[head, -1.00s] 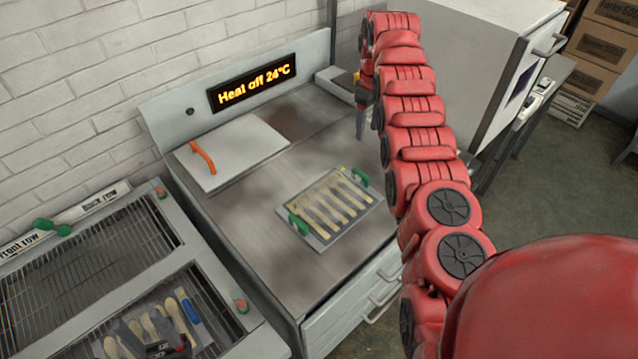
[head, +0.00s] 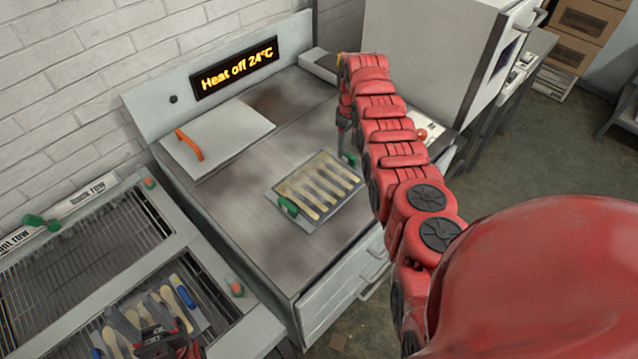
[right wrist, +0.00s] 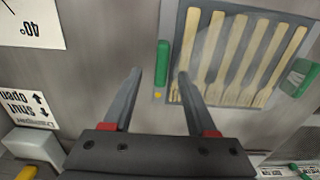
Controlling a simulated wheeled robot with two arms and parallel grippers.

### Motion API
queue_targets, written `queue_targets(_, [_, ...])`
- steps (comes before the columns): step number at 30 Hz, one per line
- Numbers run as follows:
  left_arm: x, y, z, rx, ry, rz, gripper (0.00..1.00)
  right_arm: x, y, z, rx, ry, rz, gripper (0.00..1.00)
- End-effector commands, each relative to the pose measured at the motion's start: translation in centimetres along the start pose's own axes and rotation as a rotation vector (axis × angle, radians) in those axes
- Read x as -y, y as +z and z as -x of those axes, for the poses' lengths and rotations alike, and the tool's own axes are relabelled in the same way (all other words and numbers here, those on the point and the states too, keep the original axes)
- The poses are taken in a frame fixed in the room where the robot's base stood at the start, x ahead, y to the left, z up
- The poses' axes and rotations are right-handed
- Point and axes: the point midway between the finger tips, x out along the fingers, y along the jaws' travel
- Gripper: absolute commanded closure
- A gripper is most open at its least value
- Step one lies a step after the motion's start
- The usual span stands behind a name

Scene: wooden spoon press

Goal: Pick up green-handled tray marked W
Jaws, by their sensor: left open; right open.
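A grey tray (head: 326,214) with green handles lies flat on the metal counter, holding several pale wooden spoons in a row. I cannot read a W on it. In the right wrist view the tray (right wrist: 171,18) is at upper right, with one green handle (right wrist: 162,60) between my fingertips in the picture and the other (right wrist: 299,78) at the right edge. My right gripper (right wrist: 160,76) is open and empty, pointing down by the far-right handle; the head view partly hides it behind my arm. My left gripper (head: 150,343) is open at the bottom left, above another spoon tray.
That other tray (head: 207,326) has blue handles and sits on the grated rack (head: 60,262) at left. A pale plate with an orange handle (head: 190,145) lies on the counter. A display reads "Heat off 24°C" (head: 236,69). A large grey cabinet (head: 425,45) stands behind right.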

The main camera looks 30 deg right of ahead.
Motion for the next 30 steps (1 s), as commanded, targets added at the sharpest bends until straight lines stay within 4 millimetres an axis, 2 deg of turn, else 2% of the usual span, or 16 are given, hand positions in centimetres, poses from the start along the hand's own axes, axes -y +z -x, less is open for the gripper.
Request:
queue_targets(2, [0.0, -0.1, -0.6, 0.0, 0.0, 0.0, 0.5, 0.3, 0.3, -1.1, 0.005, -0.004, -0.001, 0.43])
queue_targets(4, [0.0, 0.1, 0.7, -0.001, 0.0, 0.0, 0.5, 0.3, 0.3, -3.1, 0.004, -0.003, 0.0, 0.43])
queue_targets(6, [-0.1, 0.2, 1.2, 0.0, 0.0, 0.0, 0.5, 0.2, 0.2, -3.7, 0.003, -0.001, -0.001, 0.43])
queue_targets(13, [-0.1, 0.2, 1.0, 0.0, 0.0, 0.0, 0.5, 0.2, 0.2, -3.6, 0.001, 0.0, 0.0, 0.43])
queue_targets(14, [-0.1, 0.2, 1.0, 0.0, 0.0, 0.0, 0.5, 0.2, 0.2, -3.6, 0.001, 0.0, 0.0, 0.46])
queue_targets(23, [-0.1, 0.2, 1.0, 0.0, 0.0, 0.0, 0.5, 0.2, 0.2, -3.6, 0.002, -0.001, 0.0, 1.0])
queue_targets(30, [-0.1, 0.2, 1.0, 0.0, 0.0, 0.0, 0.5, 0.2, 0.2, -3.6, 0.002, -0.001, 0.0, 1.0])
